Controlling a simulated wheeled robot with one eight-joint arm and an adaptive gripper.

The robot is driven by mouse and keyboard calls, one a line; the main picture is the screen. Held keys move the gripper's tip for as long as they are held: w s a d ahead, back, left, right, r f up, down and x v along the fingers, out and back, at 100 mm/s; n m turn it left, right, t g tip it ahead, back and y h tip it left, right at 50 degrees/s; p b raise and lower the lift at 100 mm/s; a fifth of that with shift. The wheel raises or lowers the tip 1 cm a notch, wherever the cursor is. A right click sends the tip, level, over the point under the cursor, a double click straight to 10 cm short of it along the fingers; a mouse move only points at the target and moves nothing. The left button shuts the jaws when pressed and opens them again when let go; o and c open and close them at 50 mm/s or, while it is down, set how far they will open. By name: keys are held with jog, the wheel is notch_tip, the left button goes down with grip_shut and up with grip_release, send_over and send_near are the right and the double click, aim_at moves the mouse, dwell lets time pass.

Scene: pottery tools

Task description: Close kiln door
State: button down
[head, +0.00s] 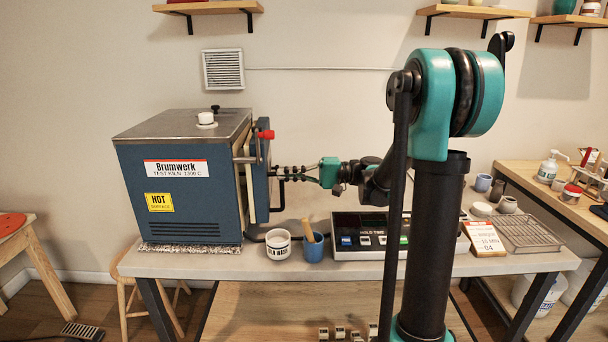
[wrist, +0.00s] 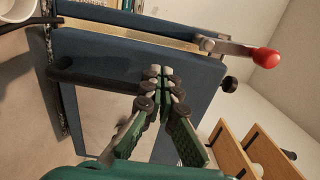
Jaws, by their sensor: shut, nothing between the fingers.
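The kiln (head: 185,205) is a blue box with a grey top at the left end of the bench. Its blue door (head: 262,185) is on the right side, with a cream edge strip showing between it and the body; whether a narrow gap remains I cannot tell. The door face (wrist: 110,60) fills much of the wrist view, with a black bar handle (wrist: 95,78) at left. A latch lever with a red knob (head: 266,134) is also in the wrist view (wrist: 266,57). My gripper (head: 282,173) is shut and empty, its tips (wrist: 155,76) at the door face; contact is unclear.
A white cup (head: 278,246) and a blue cup (head: 313,248) with a wooden tool stand in front of the door. A wire rack (head: 526,234) lies at the bench's right end.

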aim_at(269, 175)
jog(key=shift+a, duration=1.25)
jog(key=shift+s+a, duration=0.2)
jog(key=shift+a, duration=0.4)
jog(key=shift+s+a, duration=0.2)
jog(key=shift+a, duration=0.35)
